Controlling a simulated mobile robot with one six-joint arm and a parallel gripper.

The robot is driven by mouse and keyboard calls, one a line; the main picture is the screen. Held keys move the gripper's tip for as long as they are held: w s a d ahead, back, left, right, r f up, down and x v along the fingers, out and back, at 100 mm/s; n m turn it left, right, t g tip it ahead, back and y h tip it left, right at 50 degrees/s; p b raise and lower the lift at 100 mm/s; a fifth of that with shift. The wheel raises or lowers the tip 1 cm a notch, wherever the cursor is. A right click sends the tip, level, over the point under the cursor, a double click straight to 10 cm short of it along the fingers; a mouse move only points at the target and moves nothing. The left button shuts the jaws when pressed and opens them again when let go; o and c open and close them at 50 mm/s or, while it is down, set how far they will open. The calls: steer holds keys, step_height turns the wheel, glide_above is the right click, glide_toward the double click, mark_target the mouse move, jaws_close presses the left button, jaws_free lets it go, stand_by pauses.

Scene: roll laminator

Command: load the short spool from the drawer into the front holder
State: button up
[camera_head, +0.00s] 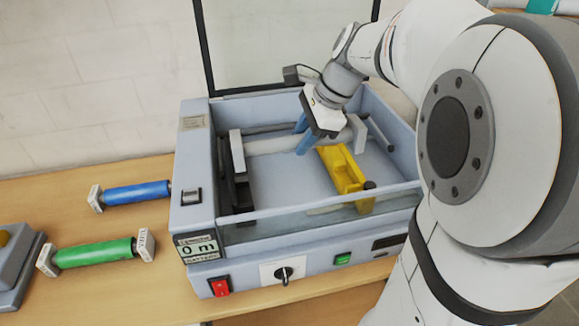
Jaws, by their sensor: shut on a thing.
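The laminator (183,215) stands on the table as an open grey-blue box. My gripper (303,134) reaches down into it with blue fingers. It is shut on a pale grey spool (270,146) with light end caps, which lies crosswise toward the back of the box. I cannot tell if this is the short spool, or if it rests on supports. Nearer the front are a dark bracket (240,194) on the left and a yellow sliding bracket (345,172) on the right, which look like the front holder. No drawer can be made out.
A blue spool (137,193) and a green spool (95,253) lie on the wooden table (140,290) left of the laminator. A clear raised lid (285,45) stands behind it. The front panel has a red switch (220,287) and a knob (285,273). My arm hides the right side.

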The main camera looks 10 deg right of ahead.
step_height(320, 180, down, 9)
stand_by(0.4)
steer(key=shift+s+a, duration=0.1)
steer(key=shift+f, duration=0.6)
steer(key=o, duration=1)
steer(key=shift+r, duration=0.1)
steer(key=shift+r, duration=0.25)
steer(key=v, duration=1.2)
steer(key=shift+r, duration=0.35)
steer(key=shift+a, duration=0.1)
